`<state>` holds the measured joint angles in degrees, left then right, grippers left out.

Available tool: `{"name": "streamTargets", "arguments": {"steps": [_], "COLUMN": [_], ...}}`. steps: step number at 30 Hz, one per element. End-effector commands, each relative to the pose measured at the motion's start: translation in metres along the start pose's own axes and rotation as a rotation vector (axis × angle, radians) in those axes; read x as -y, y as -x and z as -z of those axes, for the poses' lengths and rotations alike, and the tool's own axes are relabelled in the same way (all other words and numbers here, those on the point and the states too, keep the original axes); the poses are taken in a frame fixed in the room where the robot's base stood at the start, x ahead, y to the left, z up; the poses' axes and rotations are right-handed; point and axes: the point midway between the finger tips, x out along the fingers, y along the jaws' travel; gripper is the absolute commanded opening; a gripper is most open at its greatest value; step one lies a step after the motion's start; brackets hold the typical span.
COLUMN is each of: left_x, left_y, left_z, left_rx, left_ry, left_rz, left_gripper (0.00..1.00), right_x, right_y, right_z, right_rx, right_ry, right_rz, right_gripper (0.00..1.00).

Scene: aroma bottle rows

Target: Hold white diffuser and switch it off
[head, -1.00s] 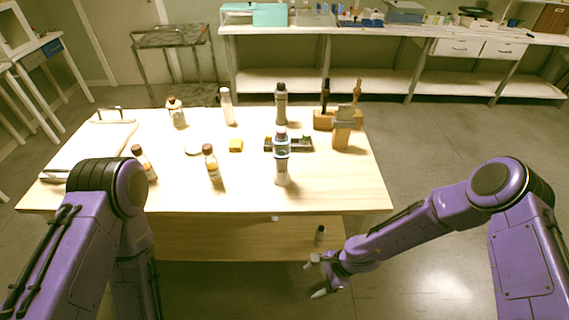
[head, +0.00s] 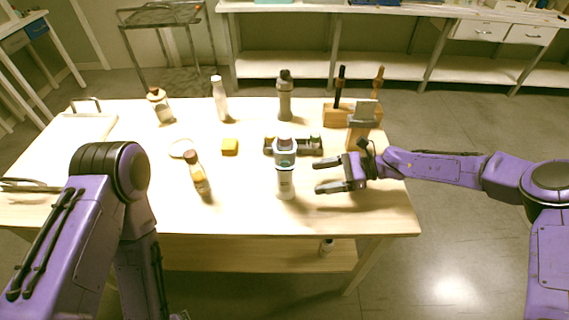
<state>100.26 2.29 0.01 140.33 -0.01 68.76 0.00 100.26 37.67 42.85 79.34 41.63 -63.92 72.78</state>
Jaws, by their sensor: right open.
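The white diffuser (head: 285,181) stands upright near the front middle of the table, with a grey-and-teal upper part. My right gripper (head: 319,175) is open and empty just to its right. Its two fingers point left toward the diffuser, and a small gap shows between them and it. My left arm comes in at the lower left and hangs in front of the table. Its gripper is not clearly in view. Any switch on the diffuser is too small to make out.
A dark tray (head: 312,146) lies right behind the diffuser. A wooden block with a grey top (head: 362,118) stands close behind my right gripper. An amber bottle (head: 197,176), a yellow block (head: 230,146), a white bottle (head: 219,100) and a grey bottle (head: 285,97) stand on the table.

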Motion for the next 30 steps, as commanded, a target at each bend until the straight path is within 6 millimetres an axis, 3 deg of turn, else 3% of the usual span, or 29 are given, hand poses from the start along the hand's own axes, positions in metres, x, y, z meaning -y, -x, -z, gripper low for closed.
{"name": "streamTargets", "arguments": {"steps": [5, 18, 30], "left_x": [0.0, -0.003, -0.003], "left_y": [-0.005, -0.031, -0.034], "left_z": [-0.003, -0.013, -0.015], "left_rx": [0.001, 0.001, 0.001], "left_ry": [0.0, 0.0, 0.0], "left_rz": [0.001, 0.0, 0.0], "left_gripper": [1.0, 1.0, 1.0], "right_x": [-0.001, 0.002, 0.002], "right_y": [-0.015, -0.089, -0.102], "right_z": [0.002, 0.006, 0.002], "right_rx": [0.0, -0.001, -0.001], "right_ry": [-0.001, -0.002, -0.002], "right_rz": [-0.002, -0.004, -0.003], "right_gripper": [0.79, 0.79, 0.79]}}
